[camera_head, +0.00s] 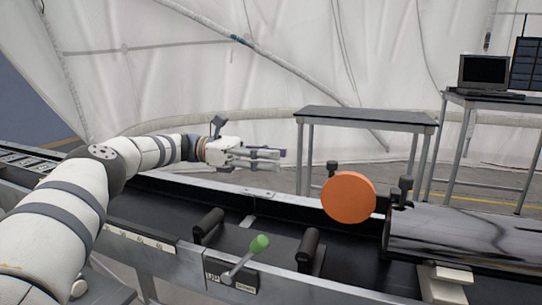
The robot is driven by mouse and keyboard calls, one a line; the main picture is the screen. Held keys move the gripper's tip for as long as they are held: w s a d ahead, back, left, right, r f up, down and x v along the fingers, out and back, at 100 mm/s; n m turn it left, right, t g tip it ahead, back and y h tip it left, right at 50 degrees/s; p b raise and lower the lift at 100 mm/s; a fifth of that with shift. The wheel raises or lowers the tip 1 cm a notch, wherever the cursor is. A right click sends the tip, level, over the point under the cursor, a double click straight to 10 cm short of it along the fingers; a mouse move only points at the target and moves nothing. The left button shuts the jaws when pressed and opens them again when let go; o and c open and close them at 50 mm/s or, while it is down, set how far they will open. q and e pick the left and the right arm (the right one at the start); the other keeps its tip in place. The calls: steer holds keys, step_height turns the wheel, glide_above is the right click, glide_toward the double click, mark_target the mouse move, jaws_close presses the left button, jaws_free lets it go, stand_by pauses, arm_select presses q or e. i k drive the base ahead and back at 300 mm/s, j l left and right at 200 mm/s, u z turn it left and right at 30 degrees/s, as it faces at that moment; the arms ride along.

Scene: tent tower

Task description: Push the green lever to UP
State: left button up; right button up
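The green lever has a green knob (260,244) on a light metal rod. The rod rises to the upper right from a dark labelled plate (232,281) on the near side rail. My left gripper (268,158) is above the far side of the rails, up and beyond the lever and well apart from it. Its fingers point right and nothing shows in them. At this angle I cannot tell whether they are spread or closed. My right gripper is not in view.
An orange disc (348,197) stands at the far rail. A dark shiny cylinder (465,237) lies at the right. Two black rollers (208,226) (308,248) flank the space behind the lever. A grey table (365,118) and a laptop (484,73) are further back.

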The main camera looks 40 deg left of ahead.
mark_target(259, 245)
steer(key=k, duration=1.5)
